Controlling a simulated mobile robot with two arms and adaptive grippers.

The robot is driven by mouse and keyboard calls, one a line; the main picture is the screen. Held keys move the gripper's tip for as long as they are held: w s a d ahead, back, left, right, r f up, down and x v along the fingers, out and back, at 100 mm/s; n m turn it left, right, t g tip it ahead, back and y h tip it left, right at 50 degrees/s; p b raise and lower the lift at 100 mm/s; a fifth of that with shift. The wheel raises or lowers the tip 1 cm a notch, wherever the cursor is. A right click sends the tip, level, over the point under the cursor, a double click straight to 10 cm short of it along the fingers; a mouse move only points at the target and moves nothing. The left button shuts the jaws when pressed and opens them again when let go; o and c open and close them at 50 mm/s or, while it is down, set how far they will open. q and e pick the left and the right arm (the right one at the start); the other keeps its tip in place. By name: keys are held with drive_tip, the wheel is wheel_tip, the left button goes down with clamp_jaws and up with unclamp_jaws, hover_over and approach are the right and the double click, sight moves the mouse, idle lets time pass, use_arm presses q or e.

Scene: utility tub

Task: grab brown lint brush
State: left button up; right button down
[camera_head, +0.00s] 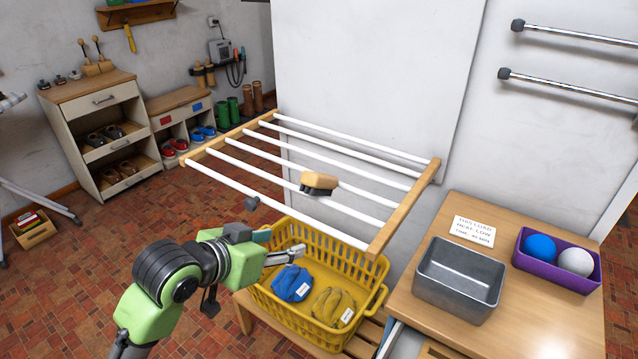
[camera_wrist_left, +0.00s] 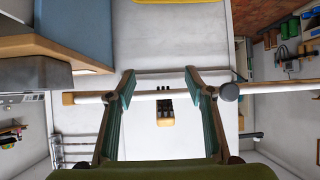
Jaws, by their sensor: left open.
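The brown lint brush (camera_head: 320,181), a tan wooden block with dark bristles underneath, rests on the white bars of the wall drying rack (camera_head: 402,217). In the left wrist view the brush (camera_wrist_left: 165,112) shows between the two fingers, apart from them and farther off. My left gripper (camera_head: 280,247) is open and empty, below and left of the brush, near the rack's front side and the yellow basket. Its spread fingers (camera_wrist_left: 160,78) frame the wrist view. My right gripper is not in view.
A yellow basket (camera_head: 273,308) with a blue cloth (camera_head: 291,283) and a yellow cloth (camera_head: 334,306) stands below the rack. A dark knob (camera_head: 252,203) is near the front bar. A metal tub (camera_head: 459,279) and a purple bin (camera_head: 556,272) with two balls stand on the right table.

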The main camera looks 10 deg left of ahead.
use_arm(q)
drive_tip(key=t+h, duration=0.1)
drive_tip(key=t, duration=0.1)
approach(305, 184)
drive_tip(key=w+f, duration=0.1)
drive_tip(key=w, duration=0.1)
drive_tip(key=shift+m, duration=0.4)
drive_tip(key=x, duration=0.7)
drive_tip(key=shift+w+d, duration=0.2)
drive_tip(key=shift+d, duration=0.2)
drive_tip(key=shift+p+x, duration=0.35)
drive_tip(key=shift+x, duration=2.7)
drive_tip(key=shift+s+d+f, duration=0.1)
drive_tip(key=shift+s+f, duration=0.1)
drive_tip(key=c, duration=1.2)
